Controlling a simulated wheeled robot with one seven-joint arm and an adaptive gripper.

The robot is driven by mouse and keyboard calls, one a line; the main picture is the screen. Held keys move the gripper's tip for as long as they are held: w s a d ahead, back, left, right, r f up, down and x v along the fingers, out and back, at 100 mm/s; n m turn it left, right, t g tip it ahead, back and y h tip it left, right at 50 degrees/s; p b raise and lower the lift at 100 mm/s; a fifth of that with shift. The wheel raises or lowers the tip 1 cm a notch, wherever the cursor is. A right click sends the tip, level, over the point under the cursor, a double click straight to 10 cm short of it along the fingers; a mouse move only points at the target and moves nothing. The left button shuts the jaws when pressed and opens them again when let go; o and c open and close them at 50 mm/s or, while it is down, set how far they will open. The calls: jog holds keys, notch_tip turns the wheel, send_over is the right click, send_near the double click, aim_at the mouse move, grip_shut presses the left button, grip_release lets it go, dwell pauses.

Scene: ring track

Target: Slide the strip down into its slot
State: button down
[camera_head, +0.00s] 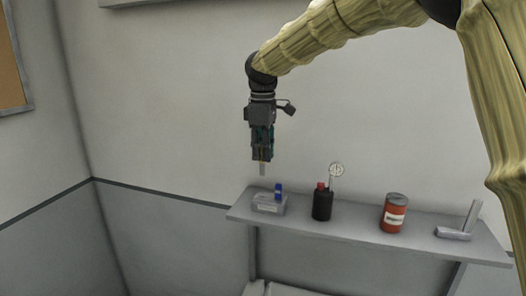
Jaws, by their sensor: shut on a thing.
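My gripper (262,159) points straight down above the left end of the grey shelf. It is shut on a thin, pale strip (262,169) that hangs upright below the fingertips. The strip is clear of everything beneath it. Below and slightly to the right, a small pale grey box (268,205) with a label stands on the shelf. A blue item (278,191) sticks up at its right side. The box's top is too small in view to make out a slot.
The shelf (350,229) also holds a black bottle with a red cap (322,206), a round dial on a stem (336,170), an orange-red can (394,213) and a grey L-shaped object (455,234). The wall is behind. Air around my gripper is free.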

aim_at(263, 170)
jog(key=w+f, duration=0.1)
jog(key=f, duration=0.1)
jog(key=w+f+b, duration=0.1)
jog(key=f, duration=0.2)
jog(key=w+f, duration=0.2)
jog(key=f, duration=0.1)
jog(key=shift+s+r, duration=0.45)
jog(key=shift+s, duration=0.4)
jog(key=shift+w+f, duration=0.3)
jog(key=shift+w, duration=0.3)
jog(key=shift+s+r+p, duration=0.2)
jog(key=shift+r+p, duration=0.05)
jog(key=shift+p, duration=0.1)
jog(key=shift+w+f, duration=0.2)
jog(key=shift+w, duration=0.2)
jog(key=shift+s, duration=0.5)
